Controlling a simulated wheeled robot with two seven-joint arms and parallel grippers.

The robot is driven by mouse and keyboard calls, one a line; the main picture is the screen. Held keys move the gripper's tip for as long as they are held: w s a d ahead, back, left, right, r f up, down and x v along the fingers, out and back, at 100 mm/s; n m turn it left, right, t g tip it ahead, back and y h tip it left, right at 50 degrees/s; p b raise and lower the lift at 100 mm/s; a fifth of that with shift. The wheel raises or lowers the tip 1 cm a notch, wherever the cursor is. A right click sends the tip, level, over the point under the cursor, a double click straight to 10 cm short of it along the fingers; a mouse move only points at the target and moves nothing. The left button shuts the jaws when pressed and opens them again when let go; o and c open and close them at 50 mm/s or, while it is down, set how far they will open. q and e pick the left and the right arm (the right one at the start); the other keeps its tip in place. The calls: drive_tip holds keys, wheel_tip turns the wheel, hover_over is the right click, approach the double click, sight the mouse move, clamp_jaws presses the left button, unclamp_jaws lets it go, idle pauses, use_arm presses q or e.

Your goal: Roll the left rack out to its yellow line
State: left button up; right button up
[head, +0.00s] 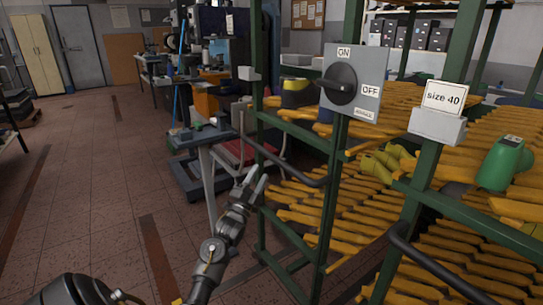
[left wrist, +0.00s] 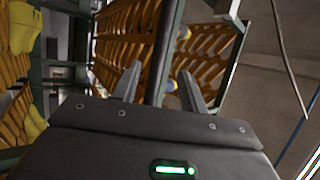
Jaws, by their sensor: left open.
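The left rack (head: 262,120) has a green frame with slanted orange-yellow slats, and stands right of centre in the head view. A dark bar handle (head: 287,170) runs along its near side. My left gripper (head: 257,181) is open just below and beside this handle, with its fingers pointing up toward the rack. In the left wrist view, a dark bar (left wrist: 157,55) shows in the gap between the two fingers of the gripper (left wrist: 160,78). I cannot tell whether they touch. No yellow line is clear on the floor. My right gripper is not in view.
A second green rack (head: 408,215) with its own dark handle (head: 430,268) stands to the right. An ON/OFF switch box (head: 355,82) and a size 40 sign (head: 443,97) are near. The tiled floor (head: 90,200) at left is clear.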

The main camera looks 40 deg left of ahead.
use_arm(q)
drive_tip(key=x, duration=1)
drive_tip(key=shift+w, duration=0.25)
drive_tip(key=shift+r, duration=0.1)
clamp_jaws()
